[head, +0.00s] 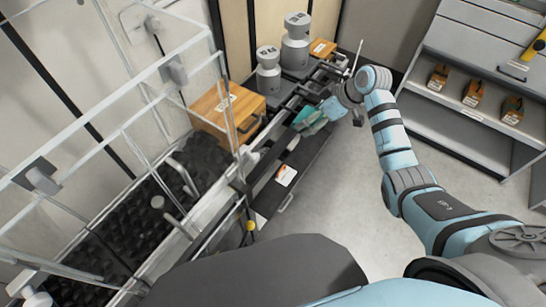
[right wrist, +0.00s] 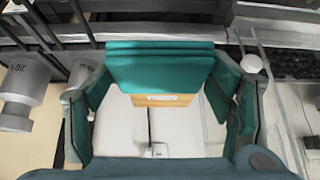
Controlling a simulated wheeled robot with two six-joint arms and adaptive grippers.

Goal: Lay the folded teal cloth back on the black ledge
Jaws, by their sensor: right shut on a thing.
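The folded teal cloth (head: 303,115) is in my right gripper (head: 308,122), above the long black ledge (head: 307,153) that runs along the front of the bench. In the right wrist view the cloth (right wrist: 160,66) spans between the two fingertips of the right gripper (right wrist: 163,85), which is shut on it. Whether the cloth touches the ledge cannot be told. My left gripper is not in view.
A wooden box (head: 226,108) and grey weights (head: 296,42) stand behind the ledge. A white and orange card (head: 287,175) lies on the ledge. A clear-walled frame (head: 130,110) stands at left. Shelves with small orange boxes (head: 473,92) are at right, beyond open floor.

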